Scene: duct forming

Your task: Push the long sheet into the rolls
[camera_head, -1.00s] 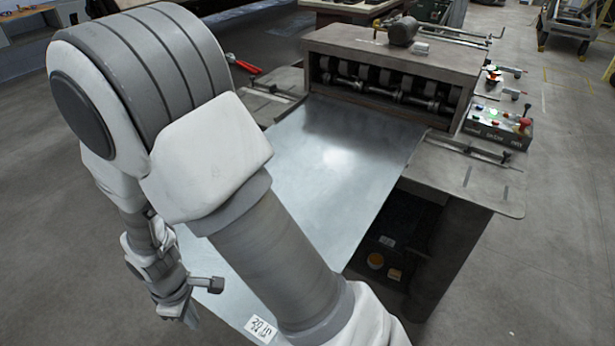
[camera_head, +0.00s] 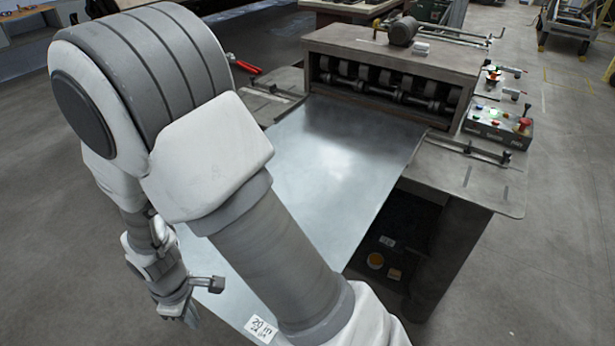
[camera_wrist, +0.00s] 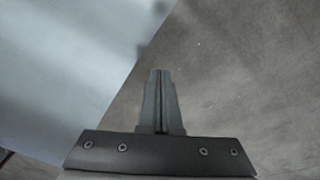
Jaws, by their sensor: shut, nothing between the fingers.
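The long sheet (camera_head: 340,165) is a flat, shiny grey metal sheet on the machine's table. Its far end lies at the front of the rolls (camera_head: 390,85), and its near end sticks out past the table toward me, with a white label (camera_head: 262,328) near its edge. My arm hides part of its left side and near end. My gripper (camera_head: 190,318) is at the lower left, beside the sheet's near left part. In the wrist view my gripper (camera_wrist: 160,72) is shut and empty over the floor, with the sheet (camera_wrist: 60,70) to its left. I cannot tell whether they touch.
The roll machine (camera_head: 420,55) stands at the back of the table (camera_head: 470,190). A control box (camera_head: 497,125) with coloured buttons sits at its right. Red-handled pliers (camera_head: 243,65) lie at the table's left. Small containers (camera_head: 375,261) stand on a shelf below.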

